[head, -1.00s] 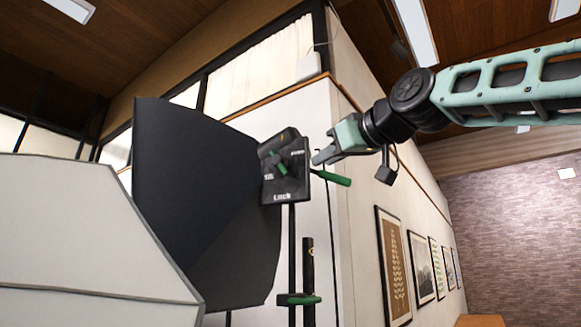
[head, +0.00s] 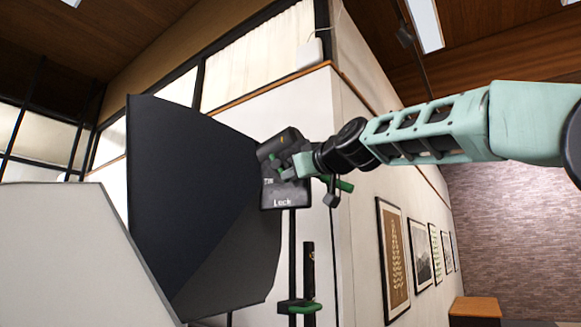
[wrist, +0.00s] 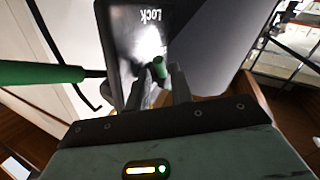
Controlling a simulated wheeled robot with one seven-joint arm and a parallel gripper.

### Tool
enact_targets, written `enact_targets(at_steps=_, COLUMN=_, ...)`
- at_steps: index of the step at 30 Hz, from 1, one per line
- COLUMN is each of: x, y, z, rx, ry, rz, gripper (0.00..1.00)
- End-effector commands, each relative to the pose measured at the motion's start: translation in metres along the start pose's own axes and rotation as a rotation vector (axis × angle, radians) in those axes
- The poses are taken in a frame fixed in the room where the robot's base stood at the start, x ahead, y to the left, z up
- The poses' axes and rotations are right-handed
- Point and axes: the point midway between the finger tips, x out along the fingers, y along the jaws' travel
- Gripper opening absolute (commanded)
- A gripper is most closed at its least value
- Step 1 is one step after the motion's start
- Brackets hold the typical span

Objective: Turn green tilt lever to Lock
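The green tilt lever (head: 275,166) is on a black control plate (head: 284,200) with a "Lock" label along its bottom edge. Most of the lever is hidden behind my gripper in the head view. In the wrist view, the lever's green end (wrist: 160,67) shows between my two dark fingertips, in front of the plate (wrist: 128,42). My gripper (head: 285,174) is at the plate. In the wrist view its fingers (wrist: 158,84) are apart, one on each side of the lever, with a gap that seems to remain. I cannot tell whether either finger touches it.
A second, longer green handle (wrist: 40,74) sticks out beside the plate; my gripper partly covers it in the head view (head: 345,185). A lower green knob (head: 299,307) is on the stand. A large dark panel (head: 190,190) stands left of the plate. White wall lies behind.

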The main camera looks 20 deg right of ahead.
Motion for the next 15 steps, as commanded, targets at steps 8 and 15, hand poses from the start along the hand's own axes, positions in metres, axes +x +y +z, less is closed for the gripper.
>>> enact_targets(at_steps=8, x=0.021, y=0.001, z=0.0, rx=-0.001, ry=0.001, rz=0.002, gripper=0.22)
enact_targets(at_steps=15, x=0.022, y=0.001, z=0.0, rx=0.0, ry=0.001, rz=0.001, gripper=0.22)
